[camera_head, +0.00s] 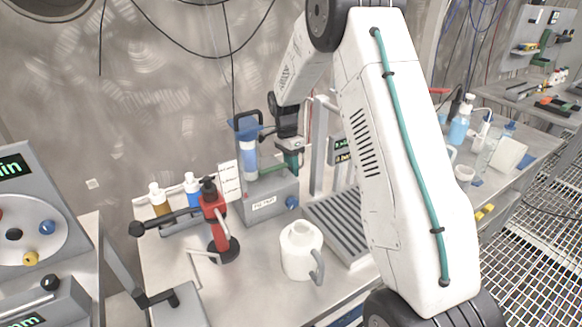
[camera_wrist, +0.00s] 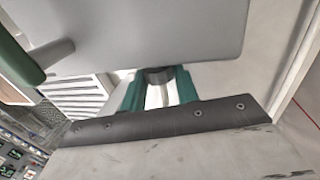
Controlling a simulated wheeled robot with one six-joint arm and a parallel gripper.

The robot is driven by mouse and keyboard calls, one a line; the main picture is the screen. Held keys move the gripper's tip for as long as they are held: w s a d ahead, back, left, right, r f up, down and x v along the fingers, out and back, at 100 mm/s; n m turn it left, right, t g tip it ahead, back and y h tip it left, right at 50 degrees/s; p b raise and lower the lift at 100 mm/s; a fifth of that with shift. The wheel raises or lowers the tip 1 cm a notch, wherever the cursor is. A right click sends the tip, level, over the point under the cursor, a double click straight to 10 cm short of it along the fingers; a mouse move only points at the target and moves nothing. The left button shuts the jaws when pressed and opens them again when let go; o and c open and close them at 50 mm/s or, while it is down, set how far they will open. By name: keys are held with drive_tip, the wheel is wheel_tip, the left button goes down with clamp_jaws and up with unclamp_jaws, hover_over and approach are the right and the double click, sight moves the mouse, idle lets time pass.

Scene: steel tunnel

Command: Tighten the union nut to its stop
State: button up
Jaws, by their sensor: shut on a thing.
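My gripper (camera_head: 292,164) reaches down beside a grey bench fixture (camera_head: 271,205) with a label and a blue knob on its front. In the wrist view my gripper (camera_wrist: 157,78) has its two teal fingers closed around a small dark grey rounded part (camera_wrist: 159,74), which looks like the union nut. Most of that part is hidden by the fingers and by the large grey surface above it. In the head view the fingers hide the part, so its thread and stop cannot be seen.
A blue-topped clear column (camera_head: 248,157) stands at the fixture's left. A red lever tool (camera_head: 216,220), a white jug (camera_head: 301,252) and capped bottles (camera_head: 159,197) stand in front and to the left. A slatted tray (camera_head: 340,226) lies right.

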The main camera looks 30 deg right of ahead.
drive_tip(key=shift+w, duration=0.1)
drive_tip(key=g, duration=0.4)
drive_tip(key=shift+w+f, duration=0.2)
drive_tip(key=shift+w, duration=0.05)
drive_tip(key=g, duration=0.4)
drive_tip(key=shift+w+f+g, duration=0.2)
drive_tip(key=shift+g, duration=0.2)
drive_tip(key=o, duration=1)
drive_tip(key=shift+c, duration=0.2)
